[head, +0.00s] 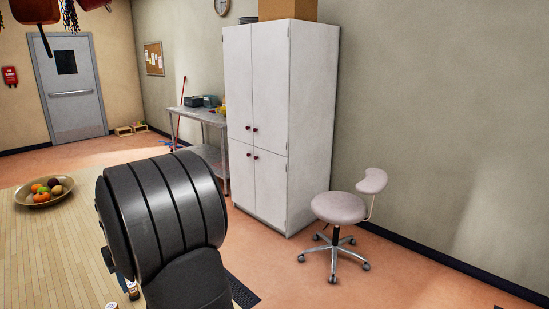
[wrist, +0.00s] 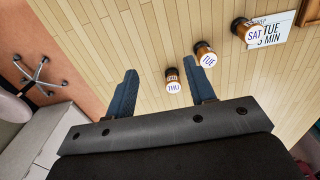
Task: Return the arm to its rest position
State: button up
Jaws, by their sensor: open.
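My gripper (wrist: 160,73) shows in the wrist view with its two blue fingers wide apart and nothing between them in its grasp. It is above the wooden table (wrist: 105,30). A small jar marked THU (wrist: 174,86) stands on the table and appears between the fingers in the picture; I cannot tell how far below them it is. A jar marked TUE (wrist: 207,60) and a jar marked SAT (wrist: 254,34) stand farther right. In the head view my dark arm link fills the lower middle and hides most of the gripper.
A white card reading TUE 5 MIN (wrist: 275,34) lies by the SAT jar. In the head view, a fruit bowl (head: 42,202) stands on the table's left. A white cabinet (head: 270,120), a stool (head: 338,206) and a metal side table (head: 198,117) stand beyond, with open floor between.

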jog(key=w+d+r+m, duration=0.1)
jog(key=w+d+r, duration=0.15)
jog(key=w, duration=0.25)
jog(key=w+d+r+m, duration=0.1)
jog(key=w+d, duration=0.2)
jog(key=w, duration=0.2)
jog(key=w+d+f+m, duration=0.2)
jog(key=w+d+f, duration=0.2)
jog(key=d+f, duration=0.15)
jog(key=s+d+f+m, duration=0.2)
jog(key=d+f, duration=0.9)
jog(key=s+d+f+m, duration=0.3)
jog(key=d+f, duration=0.8)
jog(key=d, duration=0.1)
jog(key=shift+s+d, duration=0.25)
jog(key=shift+s, duration=0.05)
